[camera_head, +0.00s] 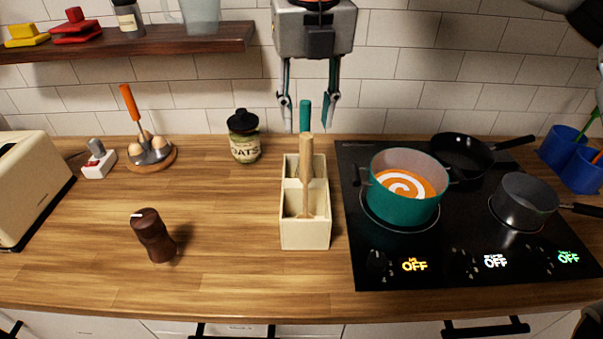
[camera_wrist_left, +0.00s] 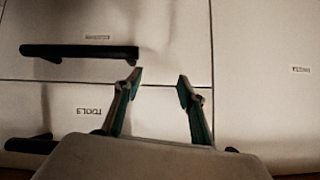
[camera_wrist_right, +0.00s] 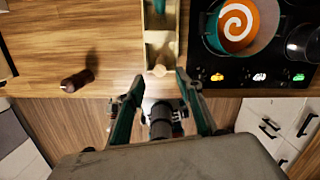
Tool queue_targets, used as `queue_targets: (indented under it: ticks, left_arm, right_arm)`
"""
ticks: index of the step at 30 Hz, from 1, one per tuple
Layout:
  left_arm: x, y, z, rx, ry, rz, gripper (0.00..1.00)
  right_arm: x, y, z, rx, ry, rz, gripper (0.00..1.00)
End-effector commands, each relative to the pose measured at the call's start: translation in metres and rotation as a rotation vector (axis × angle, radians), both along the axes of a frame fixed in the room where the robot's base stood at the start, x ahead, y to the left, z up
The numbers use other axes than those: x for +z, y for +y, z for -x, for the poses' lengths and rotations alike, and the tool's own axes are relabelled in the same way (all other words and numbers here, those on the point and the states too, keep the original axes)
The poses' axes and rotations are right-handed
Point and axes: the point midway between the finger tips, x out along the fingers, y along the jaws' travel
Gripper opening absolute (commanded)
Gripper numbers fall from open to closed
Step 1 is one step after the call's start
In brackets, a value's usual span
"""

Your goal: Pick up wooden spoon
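The wooden spoon (camera_head: 306,165) stands handle up in the front compartment of a cream utensil holder (camera_head: 305,235); its lower end is partly hidden inside. In the right wrist view the spoon's handle end (camera_wrist_right: 159,71) appears between the fingers. My right gripper (camera_head: 307,122) points down above the holder, open and empty; the spoon's top shows just below its fingertips in the head view. A teal-handled utensil (camera_head: 305,115) stands in the rear compartment. My left gripper (camera_wrist_left: 159,82) is open and empty in front of cabinet drawers, outside the head view.
A stove (camera_head: 450,265) right of the holder carries a teal pot of orange soup (camera_head: 405,215), a frying pan (camera_head: 462,150) and a saucepan (camera_head: 522,205). An oats jar (camera_head: 244,140) and a dark pepper mill (camera_head: 153,235) stand to the left. A wooden shelf (camera_head: 150,42) hangs upper left.

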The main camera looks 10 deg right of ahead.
Motion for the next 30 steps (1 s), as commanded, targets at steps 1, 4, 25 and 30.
queue_targets:
  ticks: [1,4,25,30]
  left_arm:
    - [-0.004,-0.002,0.002,-0.002,0.003,0.002,0.4]
    - [-0.006,-0.006,0.003,-0.008,0.002,0.008,0.4]
    - [0.0,-0.026,-0.014,-0.036,-0.059,0.038,0.4]
    - [-0.002,-0.024,-0.012,-0.035,-0.055,0.034,0.4]
  right_arm:
    - [-0.008,0.0,0.0,0.0,0.002,0.001,0.36]
    - [-0.019,0.0,-0.002,0.0,0.002,0.0,0.36]
    - [-0.073,0.0,-0.012,0.0,0.001,-0.001,0.36]
    - [-0.073,0.0,-0.012,0.001,0.001,0.0,0.02]
